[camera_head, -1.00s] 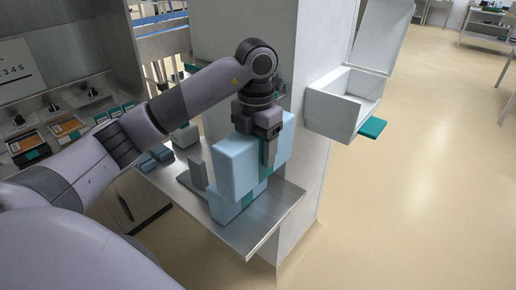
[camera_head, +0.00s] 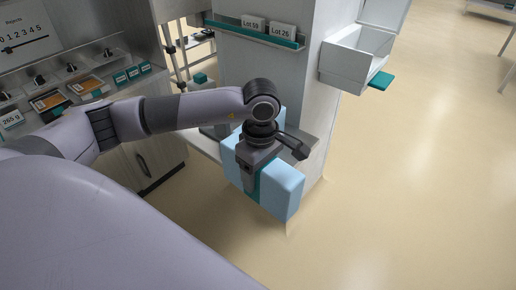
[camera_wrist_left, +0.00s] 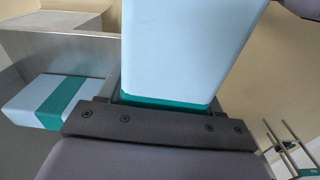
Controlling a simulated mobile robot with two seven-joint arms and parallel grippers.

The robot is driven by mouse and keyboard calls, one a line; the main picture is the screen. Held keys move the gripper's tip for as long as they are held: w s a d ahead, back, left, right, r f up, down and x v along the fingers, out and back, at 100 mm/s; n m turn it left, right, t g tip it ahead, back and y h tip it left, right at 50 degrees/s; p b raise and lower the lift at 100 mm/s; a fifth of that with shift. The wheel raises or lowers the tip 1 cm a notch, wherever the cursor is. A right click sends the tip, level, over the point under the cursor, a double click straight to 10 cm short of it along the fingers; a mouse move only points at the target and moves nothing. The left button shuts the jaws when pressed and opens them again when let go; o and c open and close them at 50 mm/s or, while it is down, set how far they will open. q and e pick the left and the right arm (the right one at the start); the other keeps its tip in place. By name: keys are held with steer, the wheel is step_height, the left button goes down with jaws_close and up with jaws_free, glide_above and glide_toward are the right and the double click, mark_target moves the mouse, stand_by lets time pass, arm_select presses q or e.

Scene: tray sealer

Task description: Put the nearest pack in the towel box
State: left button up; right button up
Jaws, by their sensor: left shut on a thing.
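My left gripper (camera_head: 252,178) is shut on a light blue pack (camera_head: 280,188) with a teal band. The pack hangs in front of the wall column, near the metal shelf. It fills the top middle of the left wrist view (camera_wrist_left: 188,45). In that view a second light blue pack (camera_wrist_left: 25,98) with a teal band lies on the shelf to the left. The white box (camera_head: 345,65) on the column's right side, which looks like the towel box, has its lid (camera_head: 384,12) raised. It is up and right of the held pack, apart from it. My right gripper is not in view.
The metal shelf (camera_head: 207,146) is mostly hidden behind my left arm and the pack. A teal tab (camera_head: 381,80) sticks out beside the white box. A label rail (camera_head: 255,36) runs across the column.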

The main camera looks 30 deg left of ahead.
arm_select(q)
steer(key=s+d+f+m, duration=0.2)
steer(key=f+m, duration=0.2)
steer(key=m, duration=0.4)
steer(key=s+d+f+m+p, duration=0.1)
steer(key=s+d+f+m, duration=0.1)
steer(key=m, duration=0.6)
steer(key=shift+s+f, duration=0.45)
steer(key=shift+f, duration=0.85)
